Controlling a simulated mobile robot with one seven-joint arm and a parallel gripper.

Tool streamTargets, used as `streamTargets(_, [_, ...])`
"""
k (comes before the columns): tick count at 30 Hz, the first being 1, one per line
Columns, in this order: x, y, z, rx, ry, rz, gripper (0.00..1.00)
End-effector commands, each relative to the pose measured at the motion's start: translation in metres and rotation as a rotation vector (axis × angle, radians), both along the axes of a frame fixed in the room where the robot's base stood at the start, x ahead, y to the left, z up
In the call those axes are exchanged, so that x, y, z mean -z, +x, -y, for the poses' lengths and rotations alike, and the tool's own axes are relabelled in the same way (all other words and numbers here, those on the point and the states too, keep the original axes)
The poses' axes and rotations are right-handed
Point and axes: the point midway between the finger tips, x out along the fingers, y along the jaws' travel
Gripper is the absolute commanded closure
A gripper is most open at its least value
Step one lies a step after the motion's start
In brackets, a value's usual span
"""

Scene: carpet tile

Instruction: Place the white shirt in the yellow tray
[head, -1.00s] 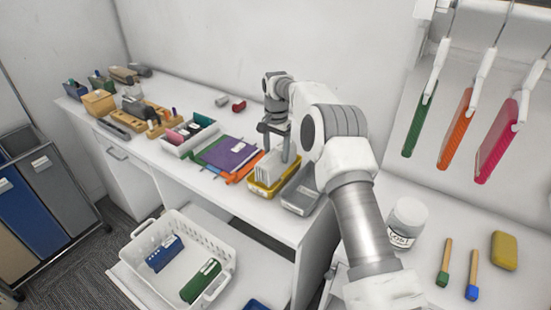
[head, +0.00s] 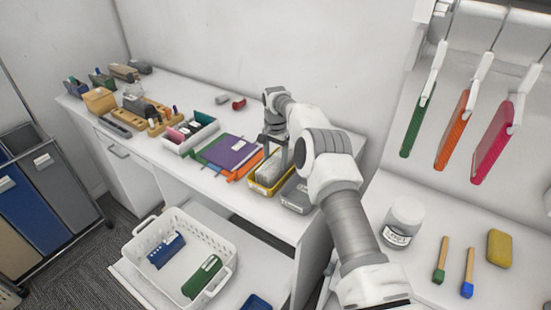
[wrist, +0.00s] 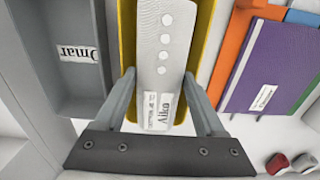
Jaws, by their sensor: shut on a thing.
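The shirt's lower part appears to be between the tray walls. Its contact with the tray floor is hidden.
A grey tray (head: 296,199) labelled Omar is close beside the yellow tray. Purple (head: 230,153) and orange flat pieces lie on its other side. A white basket (head: 222,262) stands lower in front. A jar (head: 403,222) is on the right-hand surface.

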Motion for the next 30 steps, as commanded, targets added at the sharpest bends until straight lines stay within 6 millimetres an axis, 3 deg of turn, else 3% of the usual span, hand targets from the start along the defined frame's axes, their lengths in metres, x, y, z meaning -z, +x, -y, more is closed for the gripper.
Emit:
streamTargets(4, [0.004,0.0,0.0,0.0,0.0,0.0,0.94])
streamTargets(5, [0.003,0.0,0.0,0.0,0.0,0.0,0.23])
streamTargets(9, [0.003,0.0,0.0,0.0,0.0,0.0,0.0])
streamTargets(20, [-0.006,0.0,0.0,0.0,0.0,0.001,0.0])
streamTargets(30, [-0.077,0.001,0.0,0.0,0.0,0.004,0.0])
